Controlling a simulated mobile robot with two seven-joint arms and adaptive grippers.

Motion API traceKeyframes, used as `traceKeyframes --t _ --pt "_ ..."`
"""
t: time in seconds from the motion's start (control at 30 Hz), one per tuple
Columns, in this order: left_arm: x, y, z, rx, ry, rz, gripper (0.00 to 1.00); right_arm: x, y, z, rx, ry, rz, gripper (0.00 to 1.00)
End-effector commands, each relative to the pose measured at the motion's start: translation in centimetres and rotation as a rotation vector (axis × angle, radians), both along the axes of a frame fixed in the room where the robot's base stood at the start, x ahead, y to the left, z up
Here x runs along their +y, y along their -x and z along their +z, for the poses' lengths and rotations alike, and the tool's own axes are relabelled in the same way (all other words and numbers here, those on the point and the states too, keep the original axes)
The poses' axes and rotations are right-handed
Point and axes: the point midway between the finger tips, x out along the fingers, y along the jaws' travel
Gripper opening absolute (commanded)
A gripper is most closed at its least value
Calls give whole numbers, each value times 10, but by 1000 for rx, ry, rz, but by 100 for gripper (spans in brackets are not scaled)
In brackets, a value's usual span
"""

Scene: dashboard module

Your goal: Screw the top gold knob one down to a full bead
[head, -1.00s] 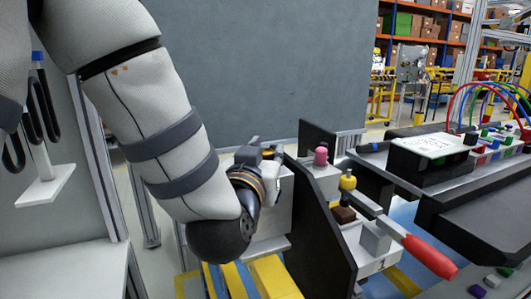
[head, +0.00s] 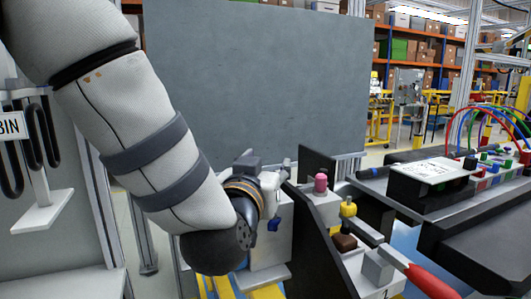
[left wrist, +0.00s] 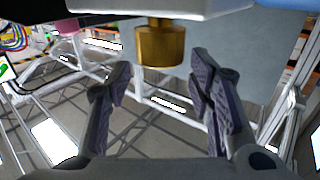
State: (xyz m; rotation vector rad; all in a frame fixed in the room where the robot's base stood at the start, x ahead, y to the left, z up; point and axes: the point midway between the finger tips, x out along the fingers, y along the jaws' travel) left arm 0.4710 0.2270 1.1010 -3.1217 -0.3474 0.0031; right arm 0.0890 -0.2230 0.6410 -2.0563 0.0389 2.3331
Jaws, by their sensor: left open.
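A gold knob (left wrist: 160,45) hangs from the underside of a pale block (left wrist: 200,8) at the top of the left wrist view. My left gripper (left wrist: 160,68) is open below it. Its two fingers stand apart, one to each side of and lower than the knob, and seem not to touch it. The gold knob cannot be made out there. My right gripper is not in view.
The module carries a pink knob (head: 320,183), a yellow knob (head: 348,207), a brown knob (head: 344,242) and a red-handled lever (head: 430,283). Dark upright plates (head: 318,165) stand close to my gripper. A black-and-white box (head: 434,180) lies to the right.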

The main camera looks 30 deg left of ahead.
Motion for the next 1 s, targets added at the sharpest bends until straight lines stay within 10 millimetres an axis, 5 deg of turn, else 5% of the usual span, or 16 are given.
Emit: traceKeyframes --t 0.07,0.47,1.0 --pt "0 1 28 -13 6 1 48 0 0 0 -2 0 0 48" --pt "0 0 70 -4 6 1 48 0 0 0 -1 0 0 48" --pt "0 0 74 -2 1 0 48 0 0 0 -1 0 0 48"
